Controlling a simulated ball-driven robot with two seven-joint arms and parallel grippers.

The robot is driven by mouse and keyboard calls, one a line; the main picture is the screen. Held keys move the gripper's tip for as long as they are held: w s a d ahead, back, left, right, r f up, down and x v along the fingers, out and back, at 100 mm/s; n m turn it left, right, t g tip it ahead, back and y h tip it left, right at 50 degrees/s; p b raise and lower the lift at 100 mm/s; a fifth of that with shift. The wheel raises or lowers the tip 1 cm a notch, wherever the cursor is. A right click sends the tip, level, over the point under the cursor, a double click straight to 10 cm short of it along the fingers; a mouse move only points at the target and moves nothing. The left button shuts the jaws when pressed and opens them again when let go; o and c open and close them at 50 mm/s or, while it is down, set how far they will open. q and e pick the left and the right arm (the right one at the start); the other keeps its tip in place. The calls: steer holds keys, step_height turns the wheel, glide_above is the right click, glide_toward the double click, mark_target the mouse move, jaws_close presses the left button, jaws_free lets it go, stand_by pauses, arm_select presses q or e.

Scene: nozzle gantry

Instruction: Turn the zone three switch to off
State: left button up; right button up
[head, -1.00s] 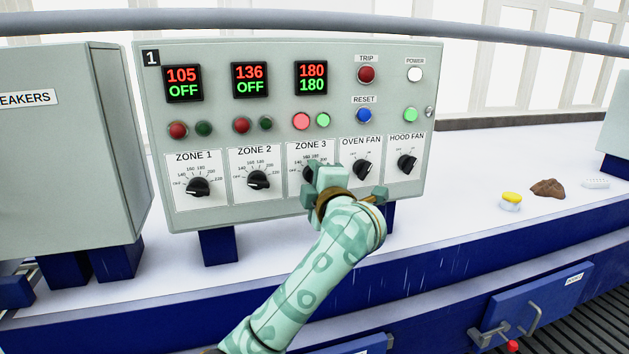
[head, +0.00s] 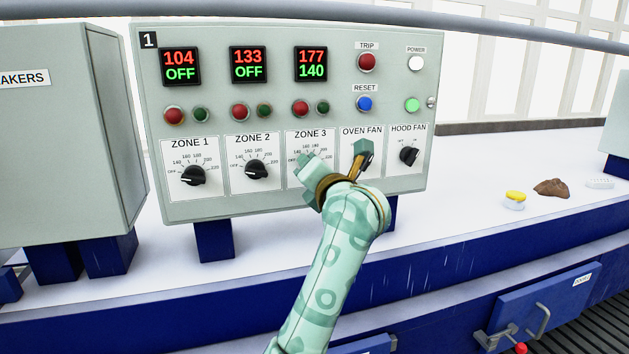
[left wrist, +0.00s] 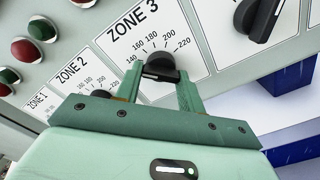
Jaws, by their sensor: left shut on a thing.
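The zone three switch is a black rotary knob (left wrist: 162,66) on a white dial card in the left wrist view. My left gripper (left wrist: 161,83) is shut on this knob, one finger on each side. In the head view the left gripper (head: 335,166) is rolled over in front of the panel and hides the knob and much of the dial. The zone 3 display (head: 311,64) reads 177 in red over 140 in green. Its red lamp (head: 300,108) and green lamp (head: 323,108) are dark. My right gripper is not in view.
The zone 1 knob (head: 193,175) and zone 2 knob (head: 256,170) are to the left, with displays showing OFF. My left gripper covers much of the oven fan dial. The hood fan knob (head: 409,156) is farther right. A yellow-topped item (head: 515,199) lies on the bench.

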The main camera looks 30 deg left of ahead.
arm_select(q)
steer(key=shift+w+f+n+b, duration=0.1)
steer(key=shift+f+n+b, duration=0.05)
steer(key=shift+n+b, duration=1.2)
steer(key=shift+f+n+b, duration=0.1)
steer(key=shift+n+b, duration=0.9)
steer(key=shift+n, duration=0.65)
steer(key=o, duration=1)
steer(key=shift+d+r, duration=0.1)
